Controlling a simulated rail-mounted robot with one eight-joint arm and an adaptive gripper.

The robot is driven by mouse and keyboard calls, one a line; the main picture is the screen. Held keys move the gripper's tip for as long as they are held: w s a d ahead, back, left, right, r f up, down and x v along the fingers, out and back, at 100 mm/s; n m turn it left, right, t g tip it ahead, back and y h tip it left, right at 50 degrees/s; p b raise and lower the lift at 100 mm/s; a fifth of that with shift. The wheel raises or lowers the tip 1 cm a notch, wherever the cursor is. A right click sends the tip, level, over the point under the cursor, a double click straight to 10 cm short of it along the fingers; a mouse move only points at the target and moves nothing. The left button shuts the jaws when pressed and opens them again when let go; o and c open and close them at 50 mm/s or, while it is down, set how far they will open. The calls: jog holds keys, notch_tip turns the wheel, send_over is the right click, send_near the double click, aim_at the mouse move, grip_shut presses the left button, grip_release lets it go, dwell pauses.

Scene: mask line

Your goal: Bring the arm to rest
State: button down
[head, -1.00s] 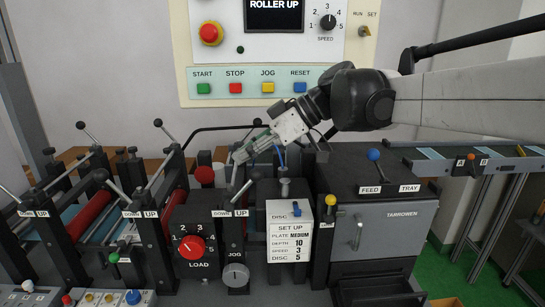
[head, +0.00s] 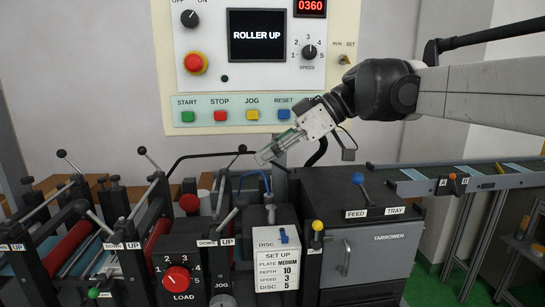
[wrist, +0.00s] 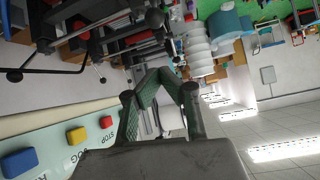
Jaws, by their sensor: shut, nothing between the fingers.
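My gripper (head: 262,159) is shut and empty in the head view. It hangs in the air above the machine, in front of the wall and just below the right end of the button strip. It points down to the left. My arm comes in from the right edge. In the wrist view my gripper (wrist: 158,78) shows its green fingers meeting at the tips, with nothing between them. The wrist picture is turned, with the room's ceiling lights at lower right.
The control panel (head: 345,85) reads "ROLLER UP" behind my gripper. Below are the levers, the load knob (head: 177,280), the set-up block (head: 277,243) and the feed cabinet (head: 385,255). A conveyor (head: 465,180) runs at right. Open air lies around my gripper.

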jog(key=s+d+f+m+t+h+b, duration=0.1)
jog(key=s+d+f+m+t+h, duration=0.3)
jog(key=s+d+f+m, duration=0.4)
jog(key=s+d+f+m+t+h+b, duration=0.1)
jog(key=s+d+f+m+t+h, duration=0.3)
jog(key=s+d+f+m, duration=0.5)
jog(key=s+d+f+h, duration=0.2)
jog(key=d+f, duration=0.5)
jog(key=f, duration=0.2)
jog(key=shift+f+m+h+b, duration=0.25)
jog(key=shift+m+h+b, duration=0.05)
jog(key=shift+h+b, duration=0.1)
